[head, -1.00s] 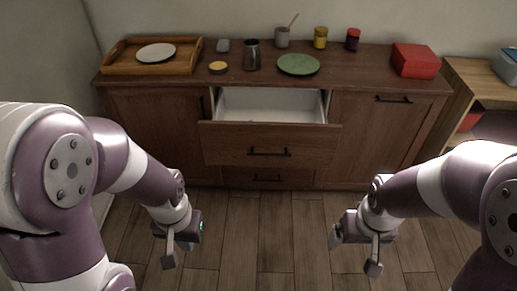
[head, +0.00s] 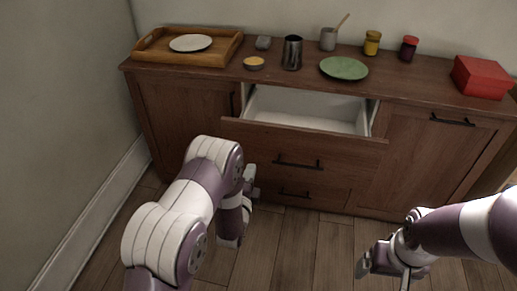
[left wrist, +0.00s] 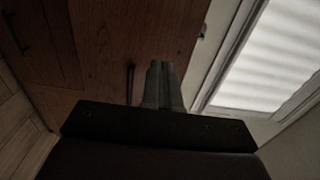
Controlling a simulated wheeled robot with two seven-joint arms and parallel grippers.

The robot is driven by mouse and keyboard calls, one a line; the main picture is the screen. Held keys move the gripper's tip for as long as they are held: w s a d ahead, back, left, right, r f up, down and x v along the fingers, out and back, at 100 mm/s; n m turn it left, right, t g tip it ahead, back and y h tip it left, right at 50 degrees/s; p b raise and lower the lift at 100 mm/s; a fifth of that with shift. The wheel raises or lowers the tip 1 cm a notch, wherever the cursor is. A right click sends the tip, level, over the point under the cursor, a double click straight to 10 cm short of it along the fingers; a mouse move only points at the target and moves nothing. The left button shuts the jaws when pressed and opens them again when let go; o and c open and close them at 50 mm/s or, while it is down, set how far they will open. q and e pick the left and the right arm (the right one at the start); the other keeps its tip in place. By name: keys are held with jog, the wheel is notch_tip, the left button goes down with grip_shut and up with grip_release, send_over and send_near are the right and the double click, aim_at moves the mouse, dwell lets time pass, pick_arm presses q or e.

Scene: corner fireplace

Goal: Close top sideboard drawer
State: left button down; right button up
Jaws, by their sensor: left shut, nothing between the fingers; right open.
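The wooden sideboard's top drawer (head: 300,142) is pulled open, with its white, empty inside (head: 307,108) showing. Its front carries a dark bar handle (head: 298,164). My left gripper (head: 249,177) is at the lower left of the drawer front, left of the handle; I cannot tell whether it touches. In the left wrist view its fingers (left wrist: 163,84) are shut with nothing between them, pointing along brown wood beside a dark handle (left wrist: 130,83). My right gripper (head: 384,271) is open and empty, low in front of the sideboard's right side.
The sideboard top (head: 220,76) holds a wooden tray (head: 152,50) with a plate, a metal cup (head: 292,53), a green plate (head: 343,68), jars and a red box (head: 482,77). A lower drawer (head: 294,194) is shut. Wooden floor (head: 300,240) is clear between my arms.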

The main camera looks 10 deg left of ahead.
aim_at(260, 142)
pick_arm(q)
jog(key=w+b, duration=0.1)
jog(key=w, duration=1)
pick_arm(e)
jog(key=shift+f, duration=0.9)
pick_arm(q)
jog(key=shift+b, duration=0.3)
